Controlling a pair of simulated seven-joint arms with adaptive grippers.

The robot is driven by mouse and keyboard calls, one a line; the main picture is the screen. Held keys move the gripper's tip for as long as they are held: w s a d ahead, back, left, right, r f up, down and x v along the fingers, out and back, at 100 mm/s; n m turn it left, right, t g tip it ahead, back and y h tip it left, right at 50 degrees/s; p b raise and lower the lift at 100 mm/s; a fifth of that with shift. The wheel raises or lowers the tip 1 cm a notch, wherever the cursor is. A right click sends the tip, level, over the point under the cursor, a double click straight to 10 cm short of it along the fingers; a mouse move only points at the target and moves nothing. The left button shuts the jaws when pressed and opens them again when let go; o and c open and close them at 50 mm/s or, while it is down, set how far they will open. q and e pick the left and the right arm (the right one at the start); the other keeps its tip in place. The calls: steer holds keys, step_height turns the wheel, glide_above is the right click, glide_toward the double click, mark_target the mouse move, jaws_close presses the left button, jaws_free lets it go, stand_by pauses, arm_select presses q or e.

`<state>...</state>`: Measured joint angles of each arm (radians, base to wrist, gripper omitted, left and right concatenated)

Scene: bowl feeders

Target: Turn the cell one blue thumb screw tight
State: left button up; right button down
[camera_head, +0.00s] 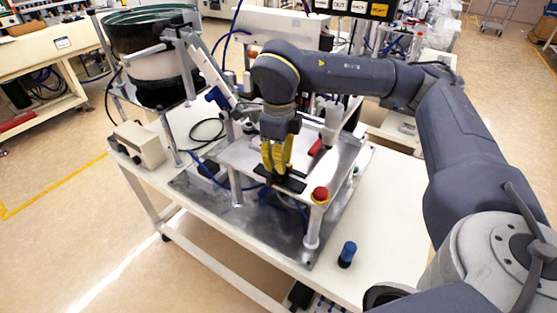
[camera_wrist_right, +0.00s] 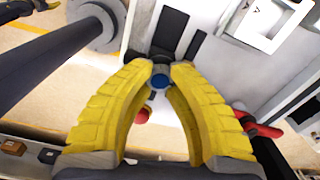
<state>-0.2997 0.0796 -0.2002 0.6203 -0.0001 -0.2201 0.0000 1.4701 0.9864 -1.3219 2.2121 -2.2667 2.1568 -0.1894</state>
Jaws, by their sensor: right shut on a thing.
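The blue thumb screw (camera_wrist_right: 159,82) shows as a small round blue top in the right wrist view, between my right gripper's fingertips. My right gripper (camera_head: 276,172) has yellow ribbed fingers and points down over the front part of the raised plate of the cell (camera_head: 240,157). In the right wrist view, my right gripper (camera_wrist_right: 159,73) is shut on the screw from both sides. The fingers hide the screw in the head view, and its thread and seat are hidden too. My left gripper is not in view.
A red button (camera_head: 320,194) stands at the plate's front right corner, close to the gripper. A red handle (camera_head: 315,148) is right of the fingers. A bowl feeder (camera_head: 150,55) stands at the back left. A blue-topped cylinder (camera_head: 347,254) stands on the table's clear front right.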

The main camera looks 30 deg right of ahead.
steer(key=c, duration=1.1)
jaws_free()
step_height(320, 180, up, 12)
steer(key=shift+a, duration=0.1)
